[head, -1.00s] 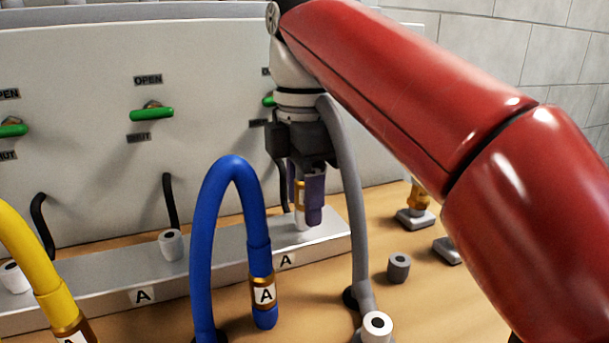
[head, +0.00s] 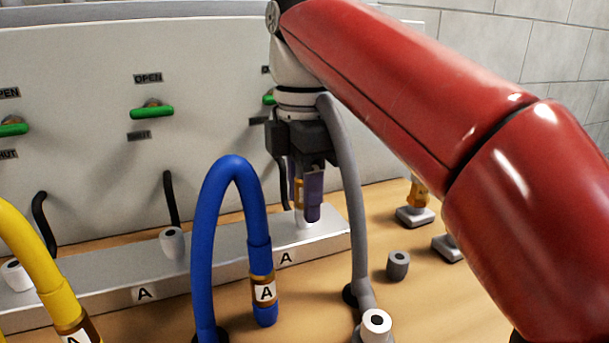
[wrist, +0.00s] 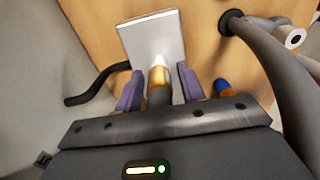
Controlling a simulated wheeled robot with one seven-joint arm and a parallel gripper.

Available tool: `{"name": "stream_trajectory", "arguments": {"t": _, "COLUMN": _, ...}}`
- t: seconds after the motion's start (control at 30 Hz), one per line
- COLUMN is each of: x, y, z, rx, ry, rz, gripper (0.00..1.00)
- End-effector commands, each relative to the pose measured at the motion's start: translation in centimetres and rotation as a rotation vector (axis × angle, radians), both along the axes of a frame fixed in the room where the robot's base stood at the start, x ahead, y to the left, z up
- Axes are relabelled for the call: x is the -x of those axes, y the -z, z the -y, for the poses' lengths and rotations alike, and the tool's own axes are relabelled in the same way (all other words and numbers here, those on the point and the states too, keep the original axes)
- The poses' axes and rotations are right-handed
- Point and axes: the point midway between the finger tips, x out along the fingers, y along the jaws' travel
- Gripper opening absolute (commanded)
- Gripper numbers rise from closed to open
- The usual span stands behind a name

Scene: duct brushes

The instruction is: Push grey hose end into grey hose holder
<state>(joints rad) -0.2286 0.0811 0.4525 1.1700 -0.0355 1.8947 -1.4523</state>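My gripper (head: 306,205) points down over the right end of the metal rail (head: 335,230). Its purple fingers are closed around the brass collar (head: 298,192) of the grey hose end, which also shows between the fingers in the wrist view (wrist: 158,95). The grey hose (head: 350,180) arches from beside my gripper down to the bench. A white piece (head: 304,222) shows just under the fingers at the rail's top. The fingers cover much of this spot, so I cannot tell the hose tip from the grey hose holder, or how deep the tip sits.
A blue hose (head: 201,240) with an A-marked collar loops close in front, left of my gripper. A yellow hose (head: 30,255) is at far left. White holders (head: 172,243) stand along the rail. A grey socket (head: 398,265) and white socket (head: 376,323) stand on the bench at right.

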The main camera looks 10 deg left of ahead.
Motion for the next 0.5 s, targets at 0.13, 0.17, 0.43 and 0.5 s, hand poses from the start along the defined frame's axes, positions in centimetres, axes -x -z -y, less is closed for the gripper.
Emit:
{"name": "stream_trajectory", "arguments": {"t": 0.13, "x": -0.18, "y": 0.77, "z": 0.00, "rx": 0.008, "ry": 0.001, "rz": -0.015, "gripper": 0.19}}
{"name": "stream_trajectory", "arguments": {"t": 0.17, "x": -0.18, "y": 0.77, "z": 0.00, "rx": 0.008, "ry": 0.001, "rz": -0.015, "gripper": 0.15}}
{"name": "stream_trajectory", "arguments": {"t": 0.43, "x": -0.16, "y": 0.77, "z": 0.01, "rx": 0.009, "ry": 0.000, "rz": -0.016, "gripper": 0.31}}
{"name": "stream_trajectory", "arguments": {"t": 0.5, "x": -0.16, "y": 0.77, "z": 0.01, "rx": 0.009, "ry": 0.000, "rz": -0.016, "gripper": 0.40}}
